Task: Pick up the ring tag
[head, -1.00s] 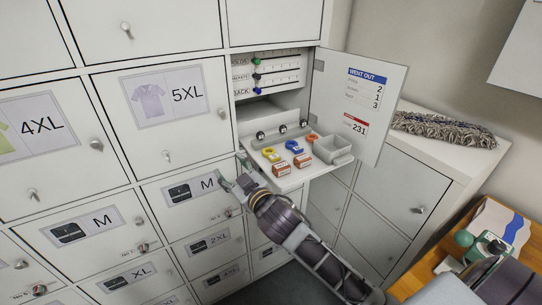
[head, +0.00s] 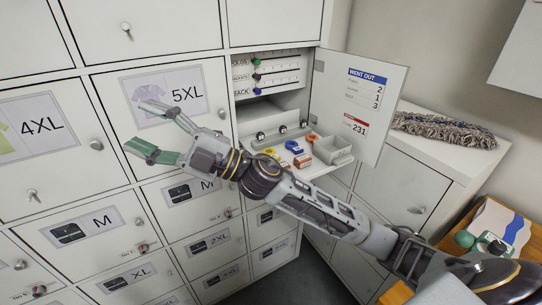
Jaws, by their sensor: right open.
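Several small coloured tags lie on the fold-down shelf (head: 335,178) of the open locker: a yellow one (head: 267,151), a blue ring-shaped one (head: 294,147) and an orange-red one (head: 312,138). I cannot tell which of them is the ring tag. My right gripper (head: 140,126) is open and empty, its green-tipped fingers pointing left in front of the 5XL door. It is well to the left of the shelf. My right forearm passes in front of the shelf's lower edge and hides part of it. My left gripper is not in view.
Small red boxes (head: 303,161) and a grey divided tray (head: 333,150) share the shelf. The open locker door (head: 358,105) stands to the right of it. A fringed mop head (head: 442,130) lies on the white cabinet top. Closed locker doors fill the left.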

